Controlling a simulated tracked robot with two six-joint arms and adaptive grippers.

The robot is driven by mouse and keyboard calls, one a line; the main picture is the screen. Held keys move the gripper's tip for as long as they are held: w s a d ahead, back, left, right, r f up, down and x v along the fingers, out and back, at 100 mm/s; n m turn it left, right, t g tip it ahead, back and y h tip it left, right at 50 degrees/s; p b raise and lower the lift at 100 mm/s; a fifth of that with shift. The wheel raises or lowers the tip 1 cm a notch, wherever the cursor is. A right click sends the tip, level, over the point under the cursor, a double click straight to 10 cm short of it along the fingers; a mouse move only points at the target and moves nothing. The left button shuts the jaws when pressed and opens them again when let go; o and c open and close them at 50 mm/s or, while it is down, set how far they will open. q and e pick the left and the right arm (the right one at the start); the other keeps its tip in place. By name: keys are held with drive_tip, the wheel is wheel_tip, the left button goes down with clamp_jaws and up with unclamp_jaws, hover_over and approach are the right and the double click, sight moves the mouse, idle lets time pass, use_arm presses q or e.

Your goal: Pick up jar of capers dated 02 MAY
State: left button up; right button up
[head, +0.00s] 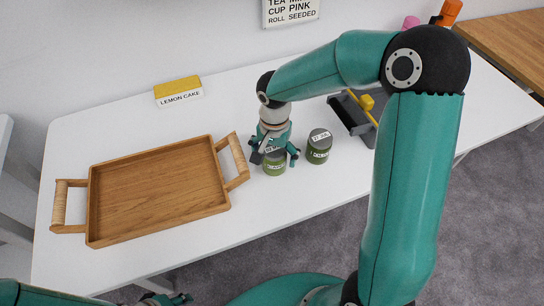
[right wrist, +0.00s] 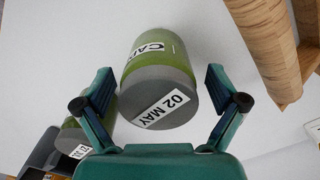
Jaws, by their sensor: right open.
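The jar of capers dated 02 MAY (right wrist: 157,108) has a grey lid and a green body; its date label is on the lid. In the head view this jar (head: 274,166) stands on the white table, partly hidden by my right gripper (head: 274,156). My right gripper is open, with one finger on each side of the jar; in the right wrist view the fingers (right wrist: 160,85) show a gap on both sides. A second green jar with a grey lid (head: 319,147) stands just to the right; its lid date is not clearly readable. My left gripper (head: 168,299) shows partly at the bottom edge.
A wooden tray (head: 160,190) with two handles lies left of the jars, its right handle close to my right gripper. A dark grey holder (head: 349,117) with a yellow item stands at the right. A LEMON CAKE sign (head: 178,92) stands at the back. The front table strip is clear.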

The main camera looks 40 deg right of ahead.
drive_tip(key=shift+f, duration=0.15)
drive_tip(key=c, duration=1.3)
drive_tip(key=shift+c, duration=1.4)
drive_tip(key=shift+r, duration=0.2)
